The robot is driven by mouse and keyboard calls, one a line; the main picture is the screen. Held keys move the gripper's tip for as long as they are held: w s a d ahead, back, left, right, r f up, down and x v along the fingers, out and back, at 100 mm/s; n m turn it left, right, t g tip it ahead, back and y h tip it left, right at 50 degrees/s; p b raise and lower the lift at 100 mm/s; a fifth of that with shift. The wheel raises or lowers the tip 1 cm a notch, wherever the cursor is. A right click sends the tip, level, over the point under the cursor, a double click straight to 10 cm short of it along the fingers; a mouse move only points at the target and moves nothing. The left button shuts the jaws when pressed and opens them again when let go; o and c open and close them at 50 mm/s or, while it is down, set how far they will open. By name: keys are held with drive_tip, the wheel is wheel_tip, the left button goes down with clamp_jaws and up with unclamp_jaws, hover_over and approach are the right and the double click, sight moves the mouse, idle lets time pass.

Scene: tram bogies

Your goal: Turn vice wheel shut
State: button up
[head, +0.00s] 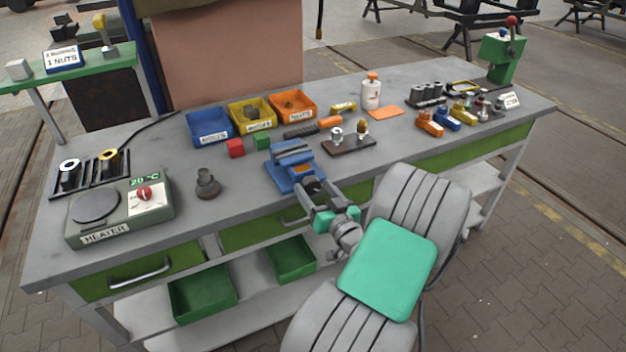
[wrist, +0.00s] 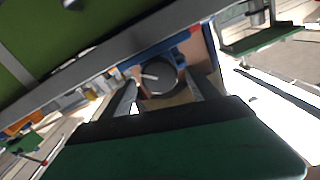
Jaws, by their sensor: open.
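The blue vice (head: 293,170) stands on the workbench near its front edge, with grey jaws on top. Its dark round wheel (head: 313,187) faces the front of the bench. My gripper (head: 317,201) is in front of the vice, with its fingers open on either side of the wheel. In the wrist view the dark wheel (wrist: 160,78) with a pale handle bar sits between the two fingers of my gripper (wrist: 165,95). I cannot tell whether the fingers touch the wheel. The blue vice body (wrist: 150,50) shows behind it.
The grey bench top (head: 225,160) holds a heater (head: 120,210) at left, a dark round stand (head: 207,184), red and green blocks, and blue, yellow and orange bins (head: 252,115) behind. Green drawers lie below the front edge. A short rack with two upright pieces (head: 348,146) is right of the vice.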

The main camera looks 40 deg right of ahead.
drive_tip(key=shift+x, duration=0.8)
drive_tip(key=shift+c, duration=0.5)
drive_tip(key=c, duration=1.3)
drive_tip(key=shift+m, duration=0.4)
